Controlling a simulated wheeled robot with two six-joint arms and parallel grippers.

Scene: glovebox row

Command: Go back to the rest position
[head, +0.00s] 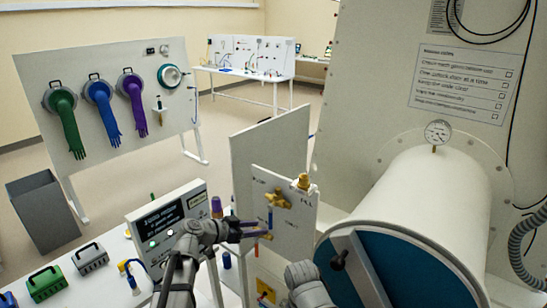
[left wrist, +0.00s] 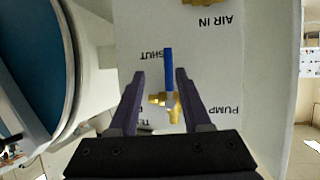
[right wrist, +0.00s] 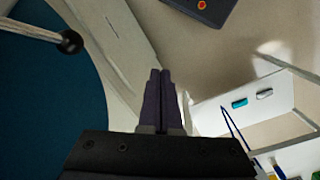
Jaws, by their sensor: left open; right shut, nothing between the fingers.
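My left gripper (head: 262,229) is at the white valve panel (head: 294,232) in the head view. In the left wrist view (left wrist: 159,74) its two dark purple fingers are apart. A brass valve (left wrist: 166,101) with a blue lever (left wrist: 168,68) appears between and beyond the fingers, and nothing is gripped. Whether a finger touches the valve, I cannot tell. My right gripper (right wrist: 160,74) has its fingers together and empty in the right wrist view. In the head view only part of my right arm shows at the bottom, and its fingers are hidden.
The large white cylinder (head: 433,200) with a blue door (head: 385,275) stands to the right; a black knob (right wrist: 70,42) shows close to my right gripper. A display box (head: 165,222) and a bench with cases (head: 90,257) are at the lower left. A glove board (head: 110,135) stands behind.

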